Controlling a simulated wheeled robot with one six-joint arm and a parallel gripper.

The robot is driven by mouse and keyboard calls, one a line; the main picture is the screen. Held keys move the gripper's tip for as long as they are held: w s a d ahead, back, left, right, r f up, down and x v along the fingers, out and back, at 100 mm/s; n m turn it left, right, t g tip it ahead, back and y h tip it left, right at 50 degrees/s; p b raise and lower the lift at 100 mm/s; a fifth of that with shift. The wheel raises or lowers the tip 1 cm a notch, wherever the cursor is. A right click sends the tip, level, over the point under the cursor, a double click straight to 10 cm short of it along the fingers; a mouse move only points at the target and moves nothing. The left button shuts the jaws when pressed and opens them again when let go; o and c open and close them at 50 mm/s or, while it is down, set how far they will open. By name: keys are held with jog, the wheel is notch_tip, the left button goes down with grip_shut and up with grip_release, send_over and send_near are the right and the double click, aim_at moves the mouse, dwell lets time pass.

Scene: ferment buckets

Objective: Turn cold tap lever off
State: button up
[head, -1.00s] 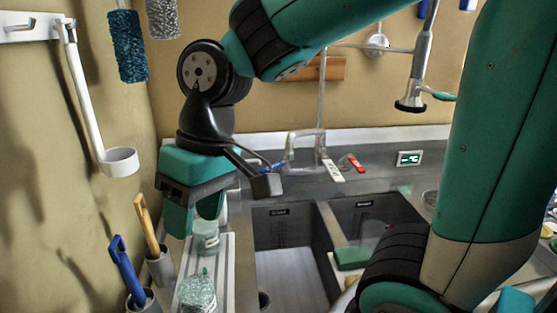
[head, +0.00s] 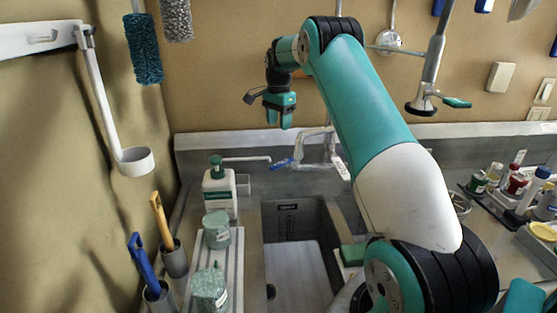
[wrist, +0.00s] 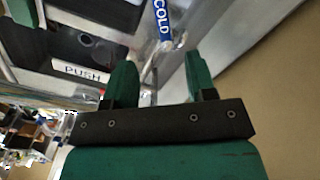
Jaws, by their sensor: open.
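The cold tap lever (head: 281,163) is a small blue handle on the left of the clear-looking tap (head: 315,149) behind the sink. In the wrist view the lever (wrist: 162,18) shows its blue face with the word COLD, near the top edge and beyond my fingertips. My gripper (head: 281,120) is raised above and behind the sink, over the lever in the picture, and apart from it. In the wrist view my gripper (wrist: 160,65) has its two green fingers spread with nothing held between them. The lever lies ahead of the gap between them.
A white pump bottle (head: 220,195) stands left of the tap, with jars (head: 216,230) in front. The sink basin (head: 295,260) is below. A spray head (head: 424,98) hangs to the right. My arm hides part of the tap's right side.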

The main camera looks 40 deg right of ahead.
aim_at(278, 164)
notch_tip(278, 164, down, 15)
jog(key=p, duration=0.4)
jog(key=shift+r+p, duration=0.2)
jog(key=shift+p, duration=0.1)
